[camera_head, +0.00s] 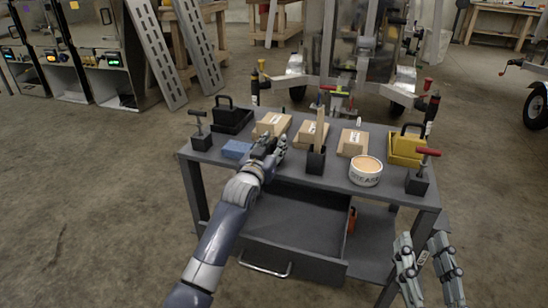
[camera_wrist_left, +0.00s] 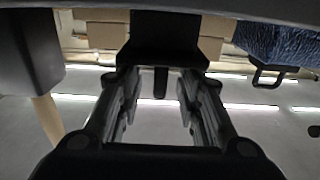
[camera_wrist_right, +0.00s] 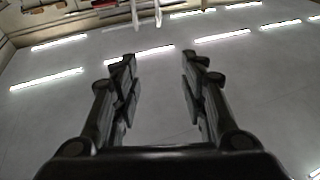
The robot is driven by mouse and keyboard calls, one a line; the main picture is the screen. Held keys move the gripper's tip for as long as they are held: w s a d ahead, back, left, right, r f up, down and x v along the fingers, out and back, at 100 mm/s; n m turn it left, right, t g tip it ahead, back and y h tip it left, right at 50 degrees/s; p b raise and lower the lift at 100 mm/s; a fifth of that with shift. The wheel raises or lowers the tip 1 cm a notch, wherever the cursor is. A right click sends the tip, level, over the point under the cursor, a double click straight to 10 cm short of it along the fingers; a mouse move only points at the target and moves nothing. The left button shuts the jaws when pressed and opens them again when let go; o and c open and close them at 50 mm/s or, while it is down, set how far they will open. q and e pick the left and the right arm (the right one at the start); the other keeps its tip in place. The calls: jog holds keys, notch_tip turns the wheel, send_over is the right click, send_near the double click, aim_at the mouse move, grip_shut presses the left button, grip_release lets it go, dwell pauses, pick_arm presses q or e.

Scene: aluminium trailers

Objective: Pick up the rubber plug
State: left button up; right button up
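A black block-like piece with a short stem, which looks like the rubber plug (camera_wrist_left: 168,42), shows at the top middle of the left wrist view, just beyond my fingertips. My left gripper (camera_head: 271,147) is low over the cart top, between the blue cloth and the black holder. In the left wrist view its fingers (camera_wrist_left: 155,88) are apart, with the stem in line with the gap. In the head view the plug is hidden or not clear behind the gripper. My right gripper (camera_head: 428,268) hangs empty and open off the cart's front right corner; its fingers show spread (camera_wrist_right: 158,75).
The grey cart (camera_head: 330,186) holds a blue cloth (camera_head: 236,149), cardboard boxes (camera_head: 273,124), a black holder (camera_head: 316,160) with a wooden handle, a grease tub (camera_head: 366,172), toggle clamps (camera_head: 418,183) and a yellow case (camera_head: 407,147). Its drawer (camera_head: 295,222) is open at the front.

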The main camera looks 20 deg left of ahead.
pick_arm(q)
jog(key=shift+w, duration=0.45)
grip_shut()
pick_arm(e)
jog(key=shift+s+r+t+y, duration=0.15)
jog(key=shift+r+t, duration=0.05)
jog(key=shift+r, duration=0.2)
jog(key=shift+s+r+t+y, duration=0.1)
jog(key=shift+r+t+y, duration=0.1)
jog(key=shift+r, duration=0.2)
pick_arm(q)
jog(key=shift+r, duration=0.15)
